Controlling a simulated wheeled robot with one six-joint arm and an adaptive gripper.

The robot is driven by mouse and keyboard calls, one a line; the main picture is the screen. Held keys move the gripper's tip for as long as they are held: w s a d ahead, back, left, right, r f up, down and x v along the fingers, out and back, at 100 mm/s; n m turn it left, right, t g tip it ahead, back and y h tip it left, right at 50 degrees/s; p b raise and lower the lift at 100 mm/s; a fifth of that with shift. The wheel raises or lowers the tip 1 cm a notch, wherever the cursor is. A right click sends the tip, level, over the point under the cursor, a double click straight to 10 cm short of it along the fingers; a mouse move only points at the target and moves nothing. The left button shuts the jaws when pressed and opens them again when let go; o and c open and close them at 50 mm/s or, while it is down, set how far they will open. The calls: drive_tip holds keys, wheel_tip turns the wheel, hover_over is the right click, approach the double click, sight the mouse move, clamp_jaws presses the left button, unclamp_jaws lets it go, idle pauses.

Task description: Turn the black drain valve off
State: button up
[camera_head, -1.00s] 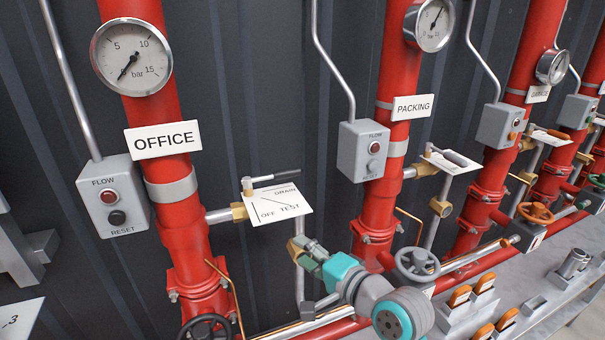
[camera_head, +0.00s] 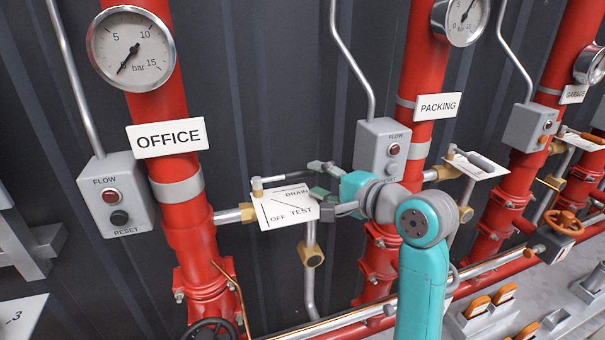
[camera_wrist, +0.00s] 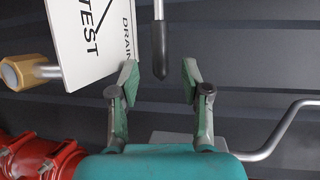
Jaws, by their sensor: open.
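The black drain valve handle (camera_head: 290,176) sits on the OFFICE pipe's side branch, above a white plate (camera_head: 272,209) marked DRAIN, OFF and TEST. The lever points right, along the plate's DRAIN edge. My gripper (camera_head: 318,179) is open at the lever's free end, right of the plate. In the wrist view, the handle's black tip (camera_wrist: 159,58) lies between the lines of the two fingers, close to my fingertips (camera_wrist: 160,76). The left finger is close to the plate's DRAIN edge; I cannot tell if they touch. No grip on the handle shows.
A grey FLOW box (camera_head: 381,148) on the PACKING pipe is just behind my gripper. The OFFICE box (camera_head: 117,195) stands left. A similar lever and plate (camera_head: 478,165) are on the PACKING pipe. A brass fitting (camera_head: 312,256) hangs below the plate. The dark wall above the lever is clear.

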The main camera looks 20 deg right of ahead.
sight(305, 175)
drive_tip(key=x, duration=0.6)
drive_tip(key=shift+s, duration=0.1)
clamp_jaws()
